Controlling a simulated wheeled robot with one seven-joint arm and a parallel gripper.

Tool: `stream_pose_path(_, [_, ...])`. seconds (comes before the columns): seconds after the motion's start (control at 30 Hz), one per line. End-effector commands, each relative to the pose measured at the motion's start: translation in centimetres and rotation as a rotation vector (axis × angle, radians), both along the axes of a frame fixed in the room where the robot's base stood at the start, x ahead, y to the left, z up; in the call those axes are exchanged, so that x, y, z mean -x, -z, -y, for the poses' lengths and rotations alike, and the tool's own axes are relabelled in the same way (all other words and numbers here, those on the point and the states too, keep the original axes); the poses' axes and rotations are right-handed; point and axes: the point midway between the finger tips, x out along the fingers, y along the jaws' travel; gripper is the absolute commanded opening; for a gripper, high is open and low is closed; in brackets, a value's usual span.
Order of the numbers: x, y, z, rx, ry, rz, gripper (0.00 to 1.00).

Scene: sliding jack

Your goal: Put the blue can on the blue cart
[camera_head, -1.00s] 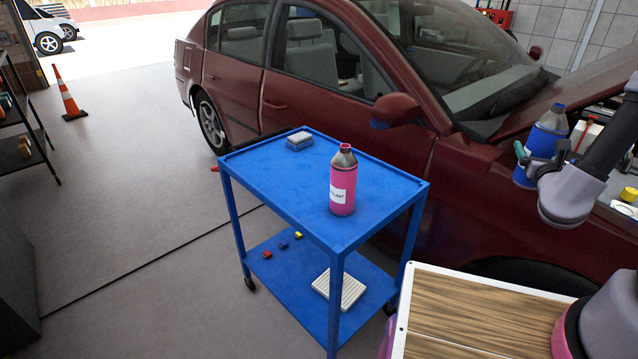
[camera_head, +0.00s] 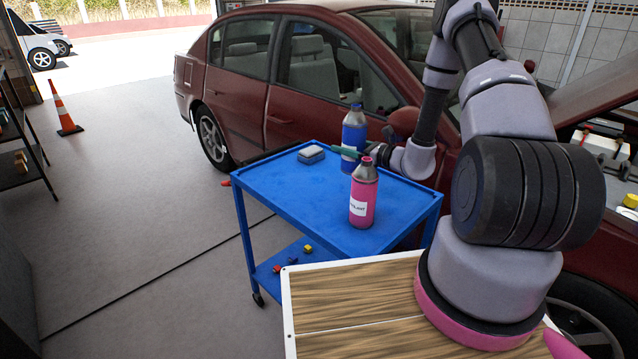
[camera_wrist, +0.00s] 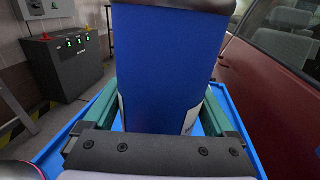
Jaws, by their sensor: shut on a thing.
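The blue can (camera_head: 354,132) is upright over the far part of the blue cart's top (camera_head: 290,192), behind a pink bottle. My gripper (camera_head: 352,153) reaches in from the right and is shut around the can. In the wrist view, the can (camera_wrist: 165,60) fills the middle between the green fingers of my gripper (camera_wrist: 163,95). The blue cart top also shows below and beside it (camera_wrist: 234,112). The can's base is partly hidden, so I cannot tell whether it touches the cart.
The pink bottle (camera_head: 363,200) stands on the cart in front of the can. The cart's left and front top is clear. A red car (camera_head: 290,95) stands close behind the cart.

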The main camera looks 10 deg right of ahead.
Motion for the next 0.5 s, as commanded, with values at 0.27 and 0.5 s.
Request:
stream_pose_path(0.27, [0.1,4.7,0.0,-0.003,-0.023,-0.002,0.00])
stream_pose_path(0.5, [0.1,6.7,0.0,-0.001,-0.022,0.001,0.00])
